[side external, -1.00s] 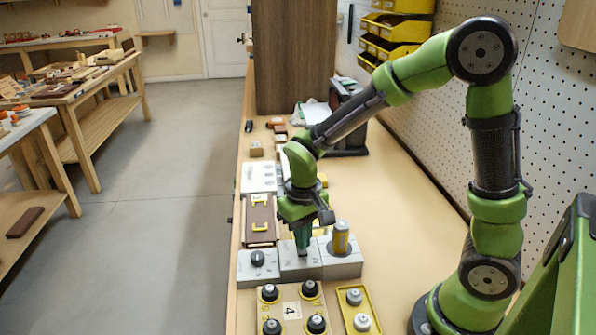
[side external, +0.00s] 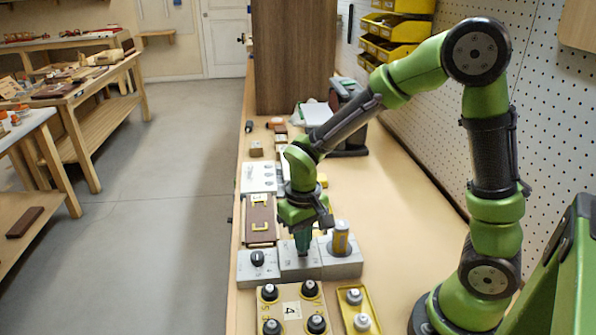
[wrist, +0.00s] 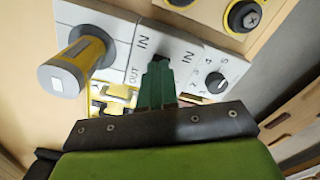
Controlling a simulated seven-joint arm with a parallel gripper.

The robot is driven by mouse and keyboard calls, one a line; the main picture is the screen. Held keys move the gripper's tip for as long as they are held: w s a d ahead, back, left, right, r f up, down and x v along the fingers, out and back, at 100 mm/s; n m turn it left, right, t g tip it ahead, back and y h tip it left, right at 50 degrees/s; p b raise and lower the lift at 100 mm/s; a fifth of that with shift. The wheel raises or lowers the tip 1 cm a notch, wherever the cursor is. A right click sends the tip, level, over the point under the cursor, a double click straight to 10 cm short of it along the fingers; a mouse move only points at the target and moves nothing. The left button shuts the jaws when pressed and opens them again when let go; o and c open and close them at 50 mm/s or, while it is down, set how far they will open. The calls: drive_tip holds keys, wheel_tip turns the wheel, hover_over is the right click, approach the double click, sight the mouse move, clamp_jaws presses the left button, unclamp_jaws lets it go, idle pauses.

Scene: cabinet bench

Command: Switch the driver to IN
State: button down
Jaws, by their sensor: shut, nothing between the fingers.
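A grey control block (side external: 298,270) stands on the bench. Its middle section, with IN and OUT lettering, shows in the wrist view (wrist: 176,44). My gripper (side external: 303,253) is shut and empty, pointing down at this middle section. In the wrist view its green fingertips (wrist: 158,66) reach a dark spot between the IN labels; they hide any switch there, and I cannot tell whether they touch it. A yellow and grey cylinder (side external: 341,239) stands upright on the adjoining section, right of my gripper; it also shows in the wrist view (wrist: 78,62).
A black rotary knob (side external: 257,258) sits on the section left of my gripper. A numbered panel (side external: 291,310) with several black knobs and a yellow tray (side external: 368,318) lie in front. A brown panel (side external: 260,222) with yellow handles lies behind. The bench at the right is clear.

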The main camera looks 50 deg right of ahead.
drive_tip(key=shift+f, duration=0.55)
drive_tip(key=shift+r, duration=3.55)
drive_tip(key=shift+s+a+f, duration=0.1)
drive_tip(key=shift+s+f, duration=0.15)
drive_tip(key=s+r+m+t+y, duration=0.1)
drive_tip(key=s+r+t+y, duration=0.1)
drive_tip(key=s+r+t, duration=0.5)
drive_tip(key=w+v, duration=0.1)
drive_tip(key=v, duration=0.4)
drive_tip(key=shift+r, duration=0.3)
